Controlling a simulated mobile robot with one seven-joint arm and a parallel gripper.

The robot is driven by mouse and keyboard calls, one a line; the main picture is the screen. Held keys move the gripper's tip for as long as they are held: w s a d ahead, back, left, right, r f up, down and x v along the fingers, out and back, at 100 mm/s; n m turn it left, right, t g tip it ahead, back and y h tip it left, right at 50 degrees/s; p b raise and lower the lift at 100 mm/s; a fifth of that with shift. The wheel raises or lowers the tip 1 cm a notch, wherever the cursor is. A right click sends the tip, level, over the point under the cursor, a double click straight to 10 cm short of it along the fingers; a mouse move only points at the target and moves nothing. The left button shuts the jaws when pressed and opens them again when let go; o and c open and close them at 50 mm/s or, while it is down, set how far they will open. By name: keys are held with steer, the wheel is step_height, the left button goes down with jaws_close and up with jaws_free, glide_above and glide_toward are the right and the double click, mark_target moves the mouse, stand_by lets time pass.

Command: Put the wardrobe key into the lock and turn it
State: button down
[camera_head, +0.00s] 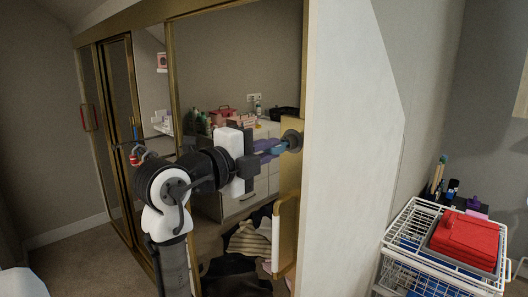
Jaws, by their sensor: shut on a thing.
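My gripper (258,156) is at the middle of the view, its white body upright and its dark fingers pointing right. It is shut on a small purple and blue key (270,147). The fingers hide part of the key. The key's right end is at a round dark grey lock (292,141) on the yellow-brown edge panel of the wardrobe (290,180). The key appears to touch the lock or lie just in front of it. I cannot tell how far in it is, or its turn angle.
A yellow and white handle (284,235) stands below the lock. Dark and striped clothes (248,240) lie low behind my arm. A pale panel (350,150) rises just right of the lock. A white wire rack (440,250) with a red box (465,240) stands at the right.

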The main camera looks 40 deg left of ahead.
steer(key=shift+w, duration=0.45)
steer(key=c, duration=1.4)
jaws_free()
steer(key=s+b, duration=0.1)
steer(key=s, duration=0.3)
steer(key=s+b, duration=0.1)
steer(key=s, duration=0.4)
steer(key=s+a+b, duration=0.1)
steer(key=s+b, duration=0.1)
steer(key=s, duration=0.2)
steer(key=shift+s, duration=0.4)
